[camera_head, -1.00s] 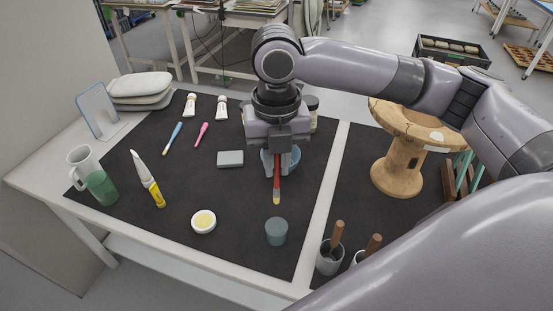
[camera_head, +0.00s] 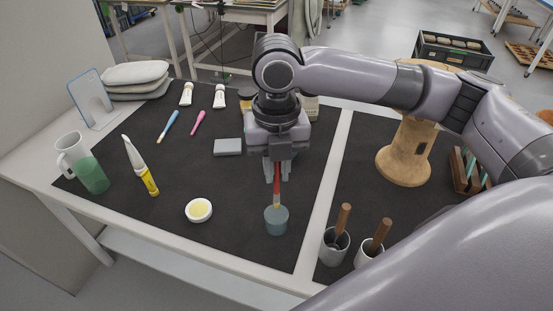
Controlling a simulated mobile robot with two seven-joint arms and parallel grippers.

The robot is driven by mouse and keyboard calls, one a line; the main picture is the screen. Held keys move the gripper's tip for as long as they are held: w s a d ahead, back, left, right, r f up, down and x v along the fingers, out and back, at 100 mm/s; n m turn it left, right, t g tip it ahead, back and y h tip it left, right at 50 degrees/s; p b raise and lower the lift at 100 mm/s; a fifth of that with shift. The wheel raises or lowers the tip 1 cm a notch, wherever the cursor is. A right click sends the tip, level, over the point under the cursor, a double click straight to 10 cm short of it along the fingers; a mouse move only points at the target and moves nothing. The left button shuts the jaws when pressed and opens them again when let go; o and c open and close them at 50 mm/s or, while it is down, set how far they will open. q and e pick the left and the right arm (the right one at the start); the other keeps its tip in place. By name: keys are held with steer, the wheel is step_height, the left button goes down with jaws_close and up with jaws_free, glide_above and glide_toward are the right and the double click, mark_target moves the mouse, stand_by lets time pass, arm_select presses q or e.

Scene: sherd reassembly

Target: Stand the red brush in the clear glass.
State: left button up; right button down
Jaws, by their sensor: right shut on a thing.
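My right gripper (camera_head: 277,173) points down and is shut on the red brush (camera_head: 277,172), which hangs upright below the fingers. Its red shaft ends in a pale yellow lower end. That end overlaps the rim of a small blue-grey cup (camera_head: 276,222); I cannot tell whether it is inside the cup or just behind or above it. The cup looks tinted rather than clear. A green see-through tumbler (camera_head: 93,176) stands at the left beside a white mug (camera_head: 69,149). My left gripper is out of view.
A white dish with yellow content (camera_head: 198,210) lies left of the cup. A grey block (camera_head: 228,147), blue brush (camera_head: 168,124) and pink brush (camera_head: 197,124) lie farther back. Two pots with wooden handles (camera_head: 334,247) (camera_head: 369,252) stand to the right. Dark mat around the dish is clear.

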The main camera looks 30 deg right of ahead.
steer(key=shift+f+b, duration=0.3)
steer(key=shift+f, duration=1.9)
steer(key=c, duration=1)
jaws_free()
steer(key=shift+r+p, duration=0.4)
steer(key=shift+r, duration=3.2)
steer(key=shift+s, duration=0.1)
